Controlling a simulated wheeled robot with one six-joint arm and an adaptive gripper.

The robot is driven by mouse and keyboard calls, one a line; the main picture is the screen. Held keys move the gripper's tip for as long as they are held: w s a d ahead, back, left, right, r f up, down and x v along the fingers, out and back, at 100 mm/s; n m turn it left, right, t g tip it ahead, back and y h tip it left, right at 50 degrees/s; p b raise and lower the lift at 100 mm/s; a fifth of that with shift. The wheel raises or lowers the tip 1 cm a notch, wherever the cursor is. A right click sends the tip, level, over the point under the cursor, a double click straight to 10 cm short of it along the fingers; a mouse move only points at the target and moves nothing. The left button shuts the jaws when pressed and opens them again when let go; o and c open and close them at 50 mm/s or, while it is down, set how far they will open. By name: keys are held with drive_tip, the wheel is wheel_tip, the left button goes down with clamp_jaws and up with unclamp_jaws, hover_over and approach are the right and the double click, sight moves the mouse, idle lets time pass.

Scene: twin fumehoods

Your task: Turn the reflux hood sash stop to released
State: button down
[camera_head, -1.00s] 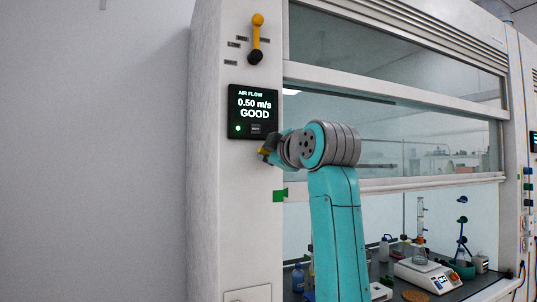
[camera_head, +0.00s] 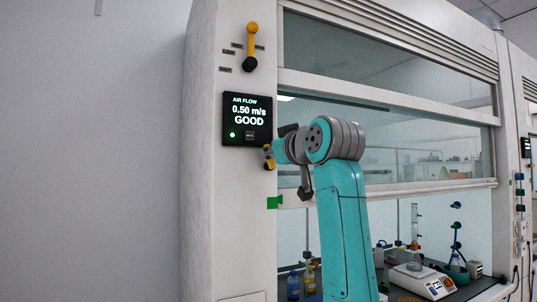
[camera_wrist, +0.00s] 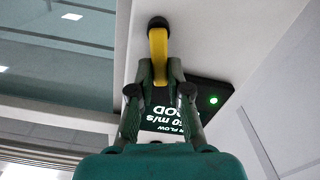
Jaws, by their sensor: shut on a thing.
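A yellow lever with a black end (camera_head: 268,157) sits on the white hood post, just below the air flow display. In the wrist view this yellow lever (camera_wrist: 158,48) stands between my fingers, its black knob beyond the fingertips. My gripper (camera_wrist: 158,76) is shut on it. In the head view my gripper (camera_head: 277,152) reaches it from the right, with dark finger links spread above and below. The lever's base is hidden, and I cannot read any marks beside it.
The air flow display (camera_head: 247,119) reads 0.50 m/s GOOD, with a green light. Another yellow-and-black lever (camera_head: 251,45), with small labels, is higher on the post. The glass sash (camera_head: 420,150) is partly raised; glassware and a balance (camera_head: 420,280) stand inside.

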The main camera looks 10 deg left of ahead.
drive_tip(key=shift+w+d+m, duration=0.15)
drive_tip(key=shift+d+m, duration=0.05)
drive_tip(key=shift+m, duration=0.55)
drive_tip(key=shift+w+d+m, duration=0.15)
drive_tip(key=shift+d+m, duration=0.05)
drive_tip(key=shift+m, duration=0.55)
drive_tip(key=c, duration=1.1)
unclamp_jaws()
drive_tip(key=shift+d, duration=0.1)
drive_tip(key=v, duration=1.2)
drive_tip(key=shift+w, duration=0.1)
